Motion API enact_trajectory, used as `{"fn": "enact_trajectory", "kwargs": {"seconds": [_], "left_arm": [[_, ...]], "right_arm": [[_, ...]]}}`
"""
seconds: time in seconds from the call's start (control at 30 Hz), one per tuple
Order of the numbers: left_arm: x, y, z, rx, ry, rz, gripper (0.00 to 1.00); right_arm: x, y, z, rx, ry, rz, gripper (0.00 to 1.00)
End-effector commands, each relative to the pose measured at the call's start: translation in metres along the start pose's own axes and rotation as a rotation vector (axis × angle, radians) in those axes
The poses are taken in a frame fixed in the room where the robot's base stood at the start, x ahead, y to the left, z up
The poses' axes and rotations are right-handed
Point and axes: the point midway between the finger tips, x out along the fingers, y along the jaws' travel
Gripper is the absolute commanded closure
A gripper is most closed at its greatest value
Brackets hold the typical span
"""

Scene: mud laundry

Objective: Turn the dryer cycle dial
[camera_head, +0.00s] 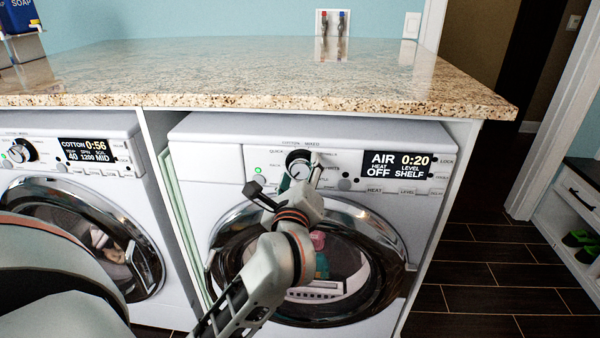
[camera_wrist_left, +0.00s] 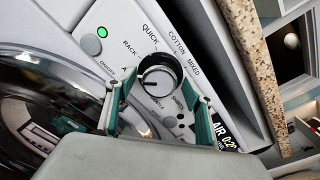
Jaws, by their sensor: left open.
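The dryer (camera_head: 340,140) is the right-hand white machine, with a display (camera_head: 397,165) reading AIR, 0:20, HEAT OFF and LEVEL SHELF. Its round cycle dial (camera_head: 298,164) has a dark ring and a light face. In the left wrist view the dial (camera_wrist_left: 158,76) sits near the middle, with printed cycle names around it. My left gripper (camera_head: 286,180) is in front of the panel. In the wrist view its open fingers (camera_wrist_left: 160,97) stand either side of the dial's lower part. I cannot tell whether they touch it. My right gripper is not in view.
A washer (camera_head: 90,150) stands at the left, its display showing COTTON 0:56. A granite counter (camera_head: 250,75) overhangs both machines. The dryer's round door (camera_head: 375,230) is closed below the dial. Dark floor (camera_head: 480,290) lies clear at the right.

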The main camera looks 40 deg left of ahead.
Motion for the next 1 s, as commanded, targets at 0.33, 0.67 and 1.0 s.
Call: {"fn": "enact_trajectory", "kwargs": {"seconds": [0.33, 0.67, 1.0], "left_arm": [[-0.026, 0.001, -0.001, -0.002, 0.004, 0.001, 0.47], [-0.070, 0.000, -0.001, -0.001, 0.002, 0.000, 0.47], [-0.075, 0.000, 0.000, 0.000, 0.000, 0.000, 0.47]], "right_arm": [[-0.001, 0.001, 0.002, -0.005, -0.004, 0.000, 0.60], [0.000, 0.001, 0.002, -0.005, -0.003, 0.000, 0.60], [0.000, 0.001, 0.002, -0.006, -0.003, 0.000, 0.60]]}}
